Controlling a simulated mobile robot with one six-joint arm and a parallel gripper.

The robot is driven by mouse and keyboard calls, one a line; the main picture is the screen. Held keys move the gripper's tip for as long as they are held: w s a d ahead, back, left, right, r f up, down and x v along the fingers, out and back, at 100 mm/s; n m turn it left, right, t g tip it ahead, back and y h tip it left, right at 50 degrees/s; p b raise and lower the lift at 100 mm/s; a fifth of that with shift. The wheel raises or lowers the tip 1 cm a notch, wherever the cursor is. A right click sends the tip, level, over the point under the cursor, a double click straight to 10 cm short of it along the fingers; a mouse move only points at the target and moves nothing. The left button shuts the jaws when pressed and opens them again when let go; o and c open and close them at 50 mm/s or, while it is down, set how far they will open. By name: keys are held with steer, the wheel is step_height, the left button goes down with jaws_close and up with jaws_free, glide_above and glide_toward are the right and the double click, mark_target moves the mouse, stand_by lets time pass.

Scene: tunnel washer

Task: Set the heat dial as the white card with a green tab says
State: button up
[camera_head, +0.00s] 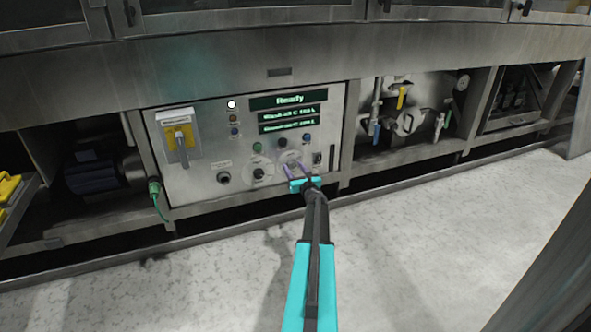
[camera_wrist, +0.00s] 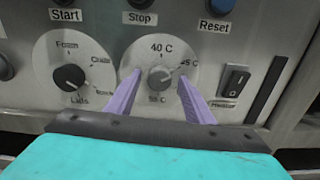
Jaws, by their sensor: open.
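The heat dial (camera_wrist: 160,77) is a grey knob on a white round plate, with 40 C printed above it, another mark at its upper right and one below. I cannot tell for sure which mark its pointer faces. My gripper (camera_wrist: 160,79) is open, its two purple fingers on either side of the knob with gaps showing. In the head view my gripper (camera_head: 297,168) is at the lower right part of the control panel (camera_head: 200,185) and partly covers the dial. I see no white card with a green tab in either view.
Left of the heat dial is a black-knobbed dial (camera_wrist: 69,78). Start, Stop and Reset buttons are above, and a black rocker switch (camera_wrist: 233,81) is to the right. A yellow isolator (camera_head: 180,137) and a green plug (camera_head: 153,187) are further left. The floor in front is clear.

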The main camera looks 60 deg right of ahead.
steer(key=shift+w, duration=0.1)
steer(key=c, duration=1)
steer(key=shift+d, duration=0.6)
steer(key=shift+a, duration=0.4)
steer(key=shift+c, duration=0.2)
